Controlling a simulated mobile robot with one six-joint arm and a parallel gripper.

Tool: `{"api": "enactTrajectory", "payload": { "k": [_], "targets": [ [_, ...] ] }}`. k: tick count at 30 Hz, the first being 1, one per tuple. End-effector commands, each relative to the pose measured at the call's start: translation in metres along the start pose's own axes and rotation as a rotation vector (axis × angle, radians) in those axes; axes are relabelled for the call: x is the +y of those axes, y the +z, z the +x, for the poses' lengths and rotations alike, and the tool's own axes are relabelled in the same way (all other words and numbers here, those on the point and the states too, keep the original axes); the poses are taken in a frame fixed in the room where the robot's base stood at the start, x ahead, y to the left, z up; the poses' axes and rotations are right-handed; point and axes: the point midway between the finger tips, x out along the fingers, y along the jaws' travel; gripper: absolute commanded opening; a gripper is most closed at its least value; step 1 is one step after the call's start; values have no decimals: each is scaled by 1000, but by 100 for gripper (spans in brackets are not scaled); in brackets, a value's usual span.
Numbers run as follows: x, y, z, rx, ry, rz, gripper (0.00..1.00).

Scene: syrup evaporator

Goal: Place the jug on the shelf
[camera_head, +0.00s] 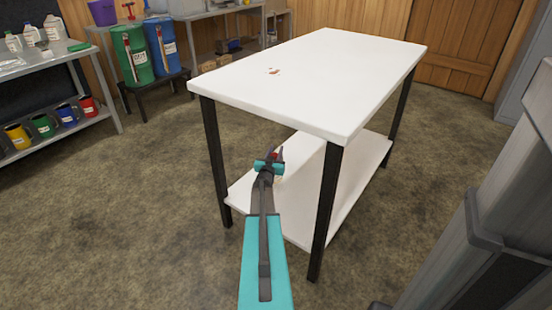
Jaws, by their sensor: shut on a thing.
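My gripper (270,163) is in front of the white table, level in the picture with the gap between its top and its lower shelf (350,165). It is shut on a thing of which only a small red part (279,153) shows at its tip. The arm and gripper hide the rest, so I cannot tell whether it is the jug. Several pale jugs (31,36) stand on the upper level of the grey shelf unit (75,62) at the left. Several coloured jug-like vessels, including a red one (88,107), stand on its lower level.
The white tabletop (320,75) has a small reddish-brown mark and is otherwise bare. Its black front leg (326,205) stands right of my arm. Green (132,54) and blue (163,48) drums stand on a low stand behind. The floor between shelf unit and table is clear.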

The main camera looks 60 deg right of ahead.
Motion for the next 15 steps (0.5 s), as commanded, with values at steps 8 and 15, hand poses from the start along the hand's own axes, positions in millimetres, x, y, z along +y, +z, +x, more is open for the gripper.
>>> {"api": "enactTrajectory", "payload": {
  "k": [8, 15],
  "targets": [
    [0, 33, -1, -1, 0, -1, 0],
    [0, 33, -2, -1, 0, -1, 0]
  ]
}}
